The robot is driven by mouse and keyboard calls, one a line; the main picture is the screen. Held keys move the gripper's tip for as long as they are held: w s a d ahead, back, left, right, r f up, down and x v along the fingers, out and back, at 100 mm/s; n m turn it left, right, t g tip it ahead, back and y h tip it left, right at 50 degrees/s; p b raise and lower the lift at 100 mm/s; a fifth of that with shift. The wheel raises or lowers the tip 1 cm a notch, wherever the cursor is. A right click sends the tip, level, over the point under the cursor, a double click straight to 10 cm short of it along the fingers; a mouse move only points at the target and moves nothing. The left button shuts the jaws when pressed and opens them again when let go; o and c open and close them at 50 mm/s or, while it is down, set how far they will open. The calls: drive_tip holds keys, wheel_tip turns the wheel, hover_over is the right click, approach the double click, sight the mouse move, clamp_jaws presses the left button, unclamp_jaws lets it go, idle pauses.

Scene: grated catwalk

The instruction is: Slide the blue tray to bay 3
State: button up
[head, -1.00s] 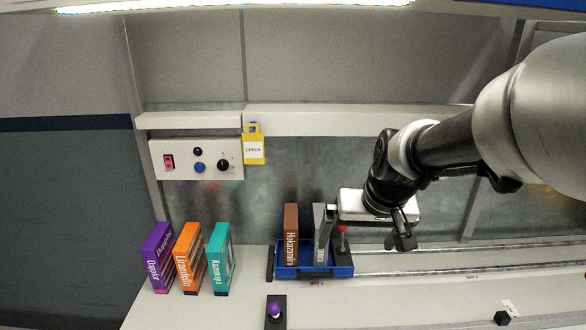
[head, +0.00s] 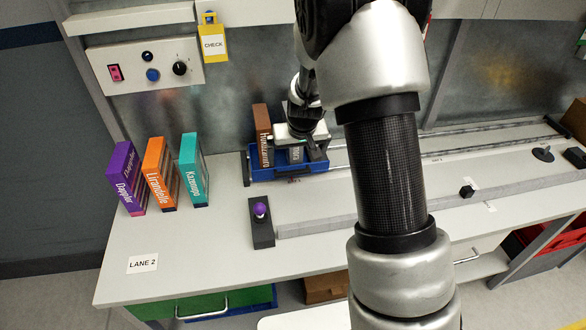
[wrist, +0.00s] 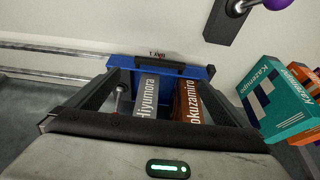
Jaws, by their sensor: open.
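The blue tray (head: 290,170) stands at the left end of the rails along the back of the bench. It holds a brown book (head: 262,128) and a grey book, which shows in the wrist view (wrist: 153,96). My gripper (head: 304,145) is over the tray, partly hidden in the head view by my own arm. In the wrist view my open gripper (wrist: 165,88) has one finger on each side of the two books. The tray's blue edge (wrist: 206,72), with a dark bar on it, lies just beyond the fingertips. I cannot tell whether the fingers touch anything.
Purple (head: 126,178), orange (head: 158,173) and teal (head: 194,170) books stand left of the tray. A purple-knobbed block (head: 261,222) is in front, beside a long grey strip. A small black block (head: 467,191) sits farther right. The rails (head: 440,148) right of the tray look clear.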

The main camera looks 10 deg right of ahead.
sight(293, 172)
drive_tip(key=x, duration=0.9)
drive_tip(key=shift+w+f, duration=0.15)
drive_tip(key=shift+f, duration=0.05)
drive_tip(key=c, duration=1.2)
